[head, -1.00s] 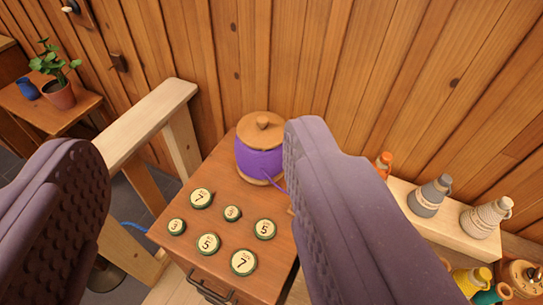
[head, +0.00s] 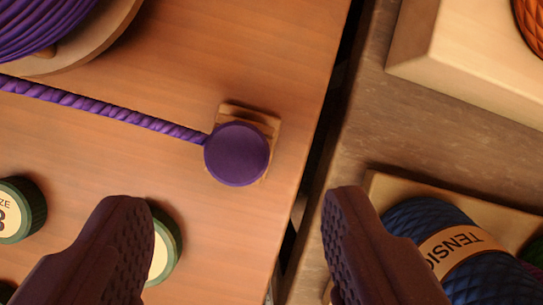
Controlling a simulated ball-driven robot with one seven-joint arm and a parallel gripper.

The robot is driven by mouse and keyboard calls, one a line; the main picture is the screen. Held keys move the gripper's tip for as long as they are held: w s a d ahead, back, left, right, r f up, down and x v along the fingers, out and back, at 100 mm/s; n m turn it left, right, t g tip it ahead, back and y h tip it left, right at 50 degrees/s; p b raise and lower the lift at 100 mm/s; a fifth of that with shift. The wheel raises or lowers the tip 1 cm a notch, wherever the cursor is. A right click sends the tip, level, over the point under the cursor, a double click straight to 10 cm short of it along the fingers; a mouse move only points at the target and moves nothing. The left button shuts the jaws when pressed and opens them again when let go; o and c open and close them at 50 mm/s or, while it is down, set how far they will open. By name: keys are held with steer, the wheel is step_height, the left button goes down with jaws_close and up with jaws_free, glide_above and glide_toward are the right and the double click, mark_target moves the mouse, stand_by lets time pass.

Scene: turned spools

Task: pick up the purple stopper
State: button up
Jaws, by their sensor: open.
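The purple stopper (head: 237,154) is a round, flat-topped purple piece on a small wooden block (head: 262,120) near the right edge of the wooden cabinet top (head: 170,110). A twisted purple cord (head: 105,112) runs from it to the left, toward the purple spool (head: 45,22) at the upper left. My gripper (head: 235,205) is open and empty. Its two dark fingers stand apart in the lower part of the head view, with the stopper above the gap between their tips in the picture.
Green-rimmed round weights (head: 20,208) stand at the lower left, one partly behind my left finger. Right of the cabinet edge, past a dark gap, a blue spool labelled "TENSIO…" (head: 430,225) lies by my right finger. A pale wooden block (head: 460,60) is at the upper right.

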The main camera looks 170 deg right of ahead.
mark_target(237, 152)
steer(key=b+x, duration=0.2)
steer(key=x, duration=0.3)
steer(key=shift+w+f, duration=0.15)
steer(key=c, duration=1.1)
